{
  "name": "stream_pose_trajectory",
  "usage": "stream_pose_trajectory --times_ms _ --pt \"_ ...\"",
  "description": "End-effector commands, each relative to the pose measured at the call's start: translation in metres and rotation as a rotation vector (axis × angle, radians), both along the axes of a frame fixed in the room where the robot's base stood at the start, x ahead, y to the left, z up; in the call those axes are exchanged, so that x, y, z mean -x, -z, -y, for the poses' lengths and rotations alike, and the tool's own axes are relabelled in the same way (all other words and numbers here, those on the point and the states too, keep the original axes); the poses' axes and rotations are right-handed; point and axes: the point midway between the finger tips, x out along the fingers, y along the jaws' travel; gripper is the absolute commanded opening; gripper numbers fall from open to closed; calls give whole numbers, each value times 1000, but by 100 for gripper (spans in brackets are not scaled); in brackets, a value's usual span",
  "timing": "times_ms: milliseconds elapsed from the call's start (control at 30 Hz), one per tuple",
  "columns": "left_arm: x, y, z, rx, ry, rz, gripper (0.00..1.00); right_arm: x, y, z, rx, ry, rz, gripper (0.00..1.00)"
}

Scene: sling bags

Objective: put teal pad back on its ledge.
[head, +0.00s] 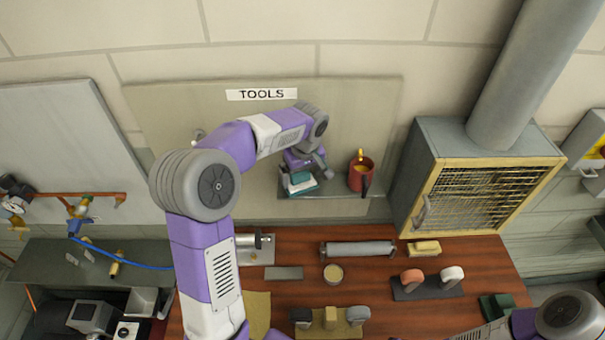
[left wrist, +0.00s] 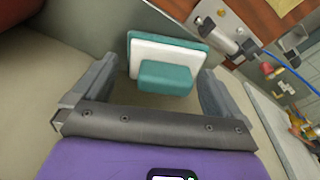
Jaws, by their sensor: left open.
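The teal pad (head: 301,183), with a white middle layer and a teal block on top, is at the left end of the grey ledge (head: 335,194) under the TOOLS sign. The head view does not show clearly whether it rests flat. In the left wrist view the teal pad (left wrist: 165,77) lies between my left gripper's spread fingers, with gaps on both sides. My left gripper (head: 306,172) is open and right at the pad, partly covering it in the head view. My right gripper is out of view; only part of my right arm shows at the lower right.
The wooden bench (head: 305,253) below holds a grey roller (head: 358,249), a small round tin (head: 333,274) and several blocks and handles. A caged heater (head: 485,185) stands at the right.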

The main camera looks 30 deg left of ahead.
Motion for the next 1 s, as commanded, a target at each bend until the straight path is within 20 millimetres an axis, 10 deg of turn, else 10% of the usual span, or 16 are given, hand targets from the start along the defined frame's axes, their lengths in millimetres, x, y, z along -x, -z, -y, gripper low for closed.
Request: stream_pose_trajectory --times_ms 500,1000 --pt "8 -101 13 0 2 6 100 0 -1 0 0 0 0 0" --pt "10 -120 15 0 0 2 100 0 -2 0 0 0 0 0"
